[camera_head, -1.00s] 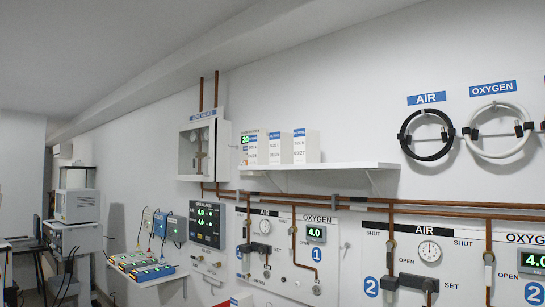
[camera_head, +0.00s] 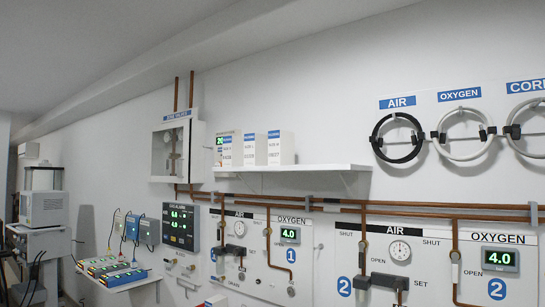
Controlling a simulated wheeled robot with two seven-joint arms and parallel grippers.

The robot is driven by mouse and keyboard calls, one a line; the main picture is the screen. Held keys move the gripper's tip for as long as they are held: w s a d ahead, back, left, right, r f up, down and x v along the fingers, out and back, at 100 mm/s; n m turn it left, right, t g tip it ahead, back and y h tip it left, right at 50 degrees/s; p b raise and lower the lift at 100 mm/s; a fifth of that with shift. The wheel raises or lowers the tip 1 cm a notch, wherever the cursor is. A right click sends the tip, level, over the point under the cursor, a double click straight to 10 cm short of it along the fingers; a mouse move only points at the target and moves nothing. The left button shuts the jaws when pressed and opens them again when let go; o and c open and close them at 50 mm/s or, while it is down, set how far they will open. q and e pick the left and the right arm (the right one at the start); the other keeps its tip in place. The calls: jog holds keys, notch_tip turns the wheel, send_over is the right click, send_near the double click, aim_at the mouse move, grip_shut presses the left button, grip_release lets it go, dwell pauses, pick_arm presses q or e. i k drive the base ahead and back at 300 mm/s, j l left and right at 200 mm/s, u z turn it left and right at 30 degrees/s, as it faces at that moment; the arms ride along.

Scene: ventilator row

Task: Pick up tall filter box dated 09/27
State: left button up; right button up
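Several white filter boxes with blue bands stand upright on the left part of a white wall shelf (camera_head: 335,166). The right box (camera_head: 281,150) carries small print that appears to end in 27. The middle box (camera_head: 255,152) stands beside it. The left box (camera_head: 230,149) is partly overlapped by a small green-lit display (camera_head: 220,141). The dates are too small to read surely. Neither gripper is in view.
The right part of the shelf is bare. Below it run copper pipes (camera_head: 340,205) and gas panels with gauges (camera_head: 400,251). A valve cabinet (camera_head: 171,150) is left of the shelf. Hose coils (camera_head: 398,138) hang to the right. A small ledge (camera_head: 125,278) with coloured units juts out lower left.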

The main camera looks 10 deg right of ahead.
aim_at(281, 143)
jog(key=i+l+u, duration=0.1)
jog(key=i+l, duration=0.25)
jog(key=l, duration=0.25)
jog(key=i+l+u, duration=0.15)
jog(key=l, duration=0.2)
jog(key=i+l, duration=0.2)
jog(key=l+u, duration=0.05)
jog(key=l, duration=0.05)
